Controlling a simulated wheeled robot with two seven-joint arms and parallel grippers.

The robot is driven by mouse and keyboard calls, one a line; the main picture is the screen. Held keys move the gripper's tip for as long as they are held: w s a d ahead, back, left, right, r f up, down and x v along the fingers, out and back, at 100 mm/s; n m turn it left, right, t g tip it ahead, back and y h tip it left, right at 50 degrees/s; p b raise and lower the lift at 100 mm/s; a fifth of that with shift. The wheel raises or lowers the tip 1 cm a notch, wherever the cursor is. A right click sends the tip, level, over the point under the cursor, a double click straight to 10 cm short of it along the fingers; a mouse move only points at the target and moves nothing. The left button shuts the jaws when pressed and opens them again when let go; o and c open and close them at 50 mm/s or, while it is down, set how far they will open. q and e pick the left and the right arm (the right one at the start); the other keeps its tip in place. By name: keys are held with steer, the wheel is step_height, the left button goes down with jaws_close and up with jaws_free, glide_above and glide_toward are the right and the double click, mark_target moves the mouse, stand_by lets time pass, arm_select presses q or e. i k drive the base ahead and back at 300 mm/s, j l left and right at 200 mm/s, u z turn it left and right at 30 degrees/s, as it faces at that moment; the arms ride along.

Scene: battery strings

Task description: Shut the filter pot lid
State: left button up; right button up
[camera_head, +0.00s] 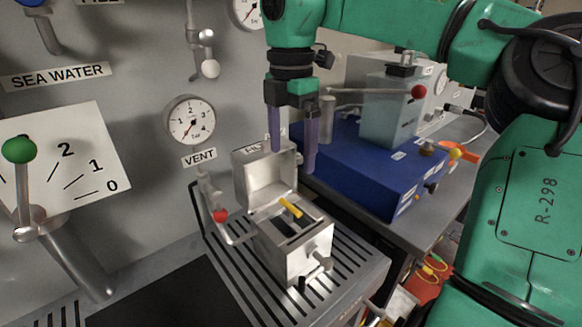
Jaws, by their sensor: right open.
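The filter pot (305,250) is a grey metal box on a slatted metal shelf, in the lower middle of the head view. Its lid (263,180) stands raised at the pot's back left, with its hollow inner side showing. A yellow piece (290,206) lies across the pot's open top. My right gripper (293,160) hangs pointing down, with its two purple-grey fingers apart and nothing between them. In the picture its fingers overlap the lid's upper right edge; I cannot tell whether they touch it. My left gripper is out of view.
A red-knobbed valve lever (221,215) is close left of the pot, below the vent gauge (190,122). A blue unit (365,170) with a grey box on top stands behind right. Another red-knobbed lever (380,92) is right of my gripper. A green-knobbed lever (20,165) is far left.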

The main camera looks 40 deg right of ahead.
mark_target(262, 176)
steer(key=k, duration=1.5)
